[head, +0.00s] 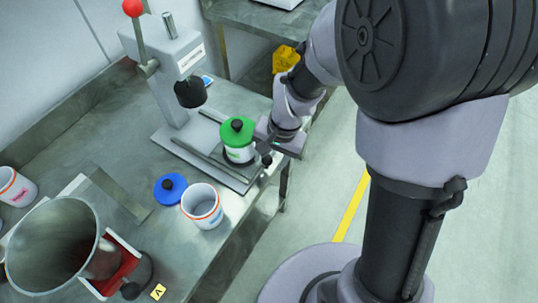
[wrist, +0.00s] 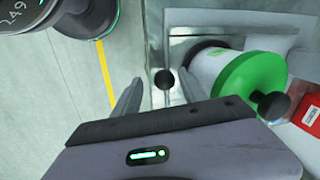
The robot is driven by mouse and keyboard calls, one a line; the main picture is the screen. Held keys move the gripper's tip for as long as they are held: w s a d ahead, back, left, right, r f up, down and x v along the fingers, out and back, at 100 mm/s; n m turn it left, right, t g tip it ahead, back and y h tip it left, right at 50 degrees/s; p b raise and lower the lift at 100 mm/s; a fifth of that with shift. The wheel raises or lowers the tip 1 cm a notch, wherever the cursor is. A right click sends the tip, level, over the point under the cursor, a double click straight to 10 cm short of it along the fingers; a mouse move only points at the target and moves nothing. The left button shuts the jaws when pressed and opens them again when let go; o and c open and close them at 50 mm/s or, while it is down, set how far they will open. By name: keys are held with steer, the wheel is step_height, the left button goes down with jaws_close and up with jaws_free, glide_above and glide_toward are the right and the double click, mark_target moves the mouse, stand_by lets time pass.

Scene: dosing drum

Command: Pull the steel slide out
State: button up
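The steel slide (head: 229,176) lies in the base of the grey lever press, under a white drum with a green lid (head: 237,131). Its dark round knob (head: 267,160) sticks out at the front end. In the wrist view the knob (wrist: 166,80) shows between the two fingers of my gripper (wrist: 160,88), with a gap on each side. My gripper is open and empty, and in the head view (head: 268,150) it is beside the drum at the bench edge. The drum (wrist: 208,66) is to the right of the fingers in the wrist view.
The press (head: 175,60) has a red-knobbed lever and a black ram. A blue lid (head: 171,188), an open white pot (head: 202,206) and a large steel funnel (head: 55,250) stand in front on the bench. Clear floor (head: 325,190) lies right of the bench.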

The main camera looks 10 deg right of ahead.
steer(key=shift+r, duration=0.4)
step_height(320, 180, up, 16)
steer(key=s+d+p, duration=0.1)
steer(key=d+p, duration=0.1)
steer(key=p, duration=0.5)
steer(key=shift+s+d+r+p, duration=0.15)
steer(key=shift+s+d+p, duration=0.05)
steer(key=shift+d+p, duration=0.2)
steer(key=s+d+r+n+t+b, duration=0.1)
steer(key=s+r+t, duration=0.3)
steer(key=s+r, duration=0.4)
steer(key=s+d+b, duration=0.1)
steer(key=s, duration=0.3)
steer(key=shift+s+t, duration=0.3)
steer(key=shift+t, duration=0.1)
